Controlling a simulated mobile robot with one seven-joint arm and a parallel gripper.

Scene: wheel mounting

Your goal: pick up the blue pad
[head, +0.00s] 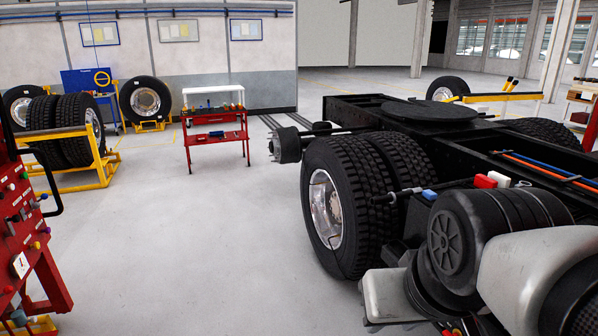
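I cannot make out a blue pad for certain in the head view. A red work cart (215,136) with a white upper shelf stands in the middle distance, with several small items on its top, too small to tell apart. A red tool panel (18,215) at the left edge carries several small coloured pieces, some of them blue. My gripper is not in view.
A black truck chassis with large tyres (375,180) fills the right side. A yellow rack (108,168) holding tyres stands at the left, and a blue board (88,79) stands behind it. The grey floor (190,240) between panel, cart and truck is clear.

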